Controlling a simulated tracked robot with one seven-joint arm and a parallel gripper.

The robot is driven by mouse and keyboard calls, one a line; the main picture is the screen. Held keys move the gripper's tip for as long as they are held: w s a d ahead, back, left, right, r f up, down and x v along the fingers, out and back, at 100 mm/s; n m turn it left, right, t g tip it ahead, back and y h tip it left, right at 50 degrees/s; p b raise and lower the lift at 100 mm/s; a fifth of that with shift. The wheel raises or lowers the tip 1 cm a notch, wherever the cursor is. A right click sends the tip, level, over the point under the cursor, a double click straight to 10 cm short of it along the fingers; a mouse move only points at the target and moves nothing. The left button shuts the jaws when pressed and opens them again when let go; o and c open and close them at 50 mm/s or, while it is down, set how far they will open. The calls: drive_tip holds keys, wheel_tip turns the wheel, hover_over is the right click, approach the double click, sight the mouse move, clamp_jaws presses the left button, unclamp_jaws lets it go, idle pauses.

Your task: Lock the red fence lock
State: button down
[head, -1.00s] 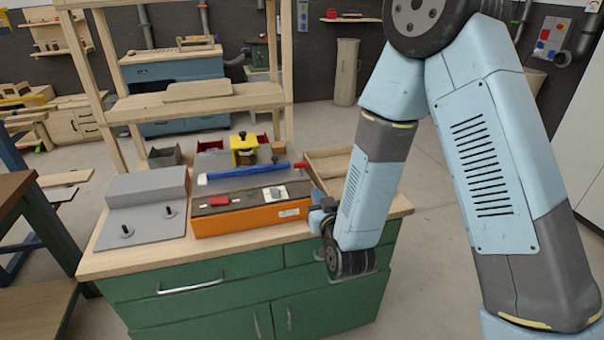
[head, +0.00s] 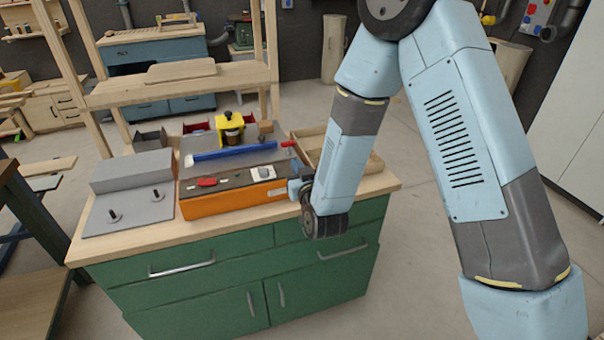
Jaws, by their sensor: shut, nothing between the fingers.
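A red lever (head: 288,143), which looks like the fence lock, is at the right end of a long blue bar (head: 235,152). The bar lies across the grey top of an orange machine (head: 230,202) on the bench. The lever is small, so I cannot tell its exact setting. My gripper (head: 293,187) is at the machine's front right corner, nearer the camera and lower in the picture than the lever, and apart from it. It is shut and empty. Its fingertips are mostly hidden behind my wrist.
A red piece (head: 207,182) and a pale switch plate (head: 262,172) sit on the machine's front. A yellow clamp-like block (head: 229,124) stands behind the bar. A grey stand (head: 130,205) with two pegs is left. A wooden tray (head: 362,166) is right. The green bench (head: 220,270) has little free top.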

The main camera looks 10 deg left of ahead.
sight(282, 146)
drive_tip(key=x, duration=0.8)
drive_tip(key=shift+w+a, duration=0.1)
drive_tip(key=shift+w, duration=0.1)
drive_tip(key=shift+s+a+r, duration=0.1)
drive_tip(key=shift+a, duration=0.75)
drive_tip(key=v, duration=1.3)
drive_tip(key=shift+s+d, duration=0.15)
drive_tip(key=shift+s, duration=0.15)
